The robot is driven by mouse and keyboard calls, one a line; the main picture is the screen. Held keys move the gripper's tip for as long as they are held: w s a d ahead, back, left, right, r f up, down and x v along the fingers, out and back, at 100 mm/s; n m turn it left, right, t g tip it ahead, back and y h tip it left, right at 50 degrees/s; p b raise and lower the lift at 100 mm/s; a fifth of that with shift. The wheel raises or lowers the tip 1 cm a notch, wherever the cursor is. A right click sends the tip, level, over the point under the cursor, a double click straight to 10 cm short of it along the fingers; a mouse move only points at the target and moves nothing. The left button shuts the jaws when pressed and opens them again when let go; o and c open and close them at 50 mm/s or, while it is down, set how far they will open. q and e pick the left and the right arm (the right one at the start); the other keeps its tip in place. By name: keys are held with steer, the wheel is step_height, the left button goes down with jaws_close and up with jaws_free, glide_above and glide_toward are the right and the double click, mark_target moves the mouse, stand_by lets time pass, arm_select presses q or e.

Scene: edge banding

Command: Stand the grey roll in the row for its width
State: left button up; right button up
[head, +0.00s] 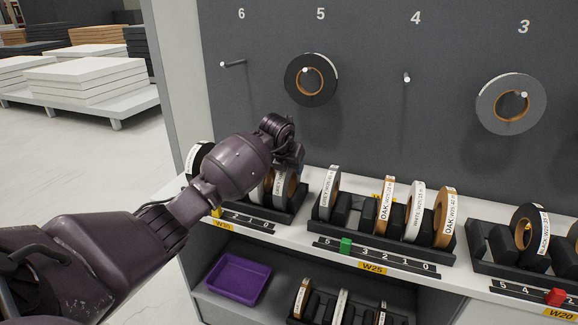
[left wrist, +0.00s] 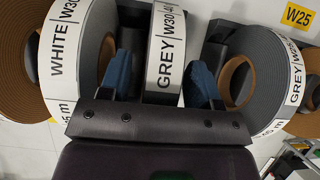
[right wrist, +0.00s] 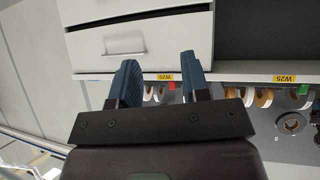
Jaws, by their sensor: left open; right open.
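A roll labelled GREY W30 (left wrist: 166,45) stands between the open fingers of my left gripper (left wrist: 161,66). In the head view this grey roll (head: 281,184) is upright in the W30 rack (head: 262,227), partly hidden by my left gripper (head: 289,160). I cannot tell whether the fingers touch it. A white W30 roll (left wrist: 77,50) stands to its left in the left wrist view. Another roll labelled GREY W25 (left wrist: 275,85) is to its right; it also shows in the W25 rack (head: 330,190). My right gripper (right wrist: 159,62) is open and empty, outside the head view.
The W25 rack (head: 385,266) holds several rolls and a green marker (head: 345,246). The W20 rack (head: 487,268) has a red marker (head: 555,297). A black roll (head: 311,79) hangs on peg 5, a grey one (head: 511,103) on peg 3. A purple tray (head: 238,279) is below.

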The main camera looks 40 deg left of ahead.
arm_select(q)
steer(key=shift+r, duration=0.45)
steer(key=p+v, duration=0.1)
steer(key=v, duration=1)
steer(key=s+d+f+n+t+h, duration=0.1)
steer(key=s+d+f+h, duration=0.6)
steer(key=d, duration=0.3)
steer(key=s+d+f+n+t+h, duration=0.2)
steer(key=s+d+f+h, duration=0.3)
steer(key=d+f+h, duration=0.4)
steer(key=s+a+f+n+t+y, duration=0.1)
steer(key=s+f+n+y, duration=0.6)
steer(key=n, duration=0.7)
steer(key=s+a+f+n+t+y, duration=0.1)
steer(key=s+a+f+n+y, duration=0.2)
steer(key=s+f+n+y, duration=0.4)
steer(key=s+f+n, duration=0.4)
steer(key=s+n, duration=0.4)
steer(key=s, duration=0.1)
steer(key=shift+f+y, duration=0.4)
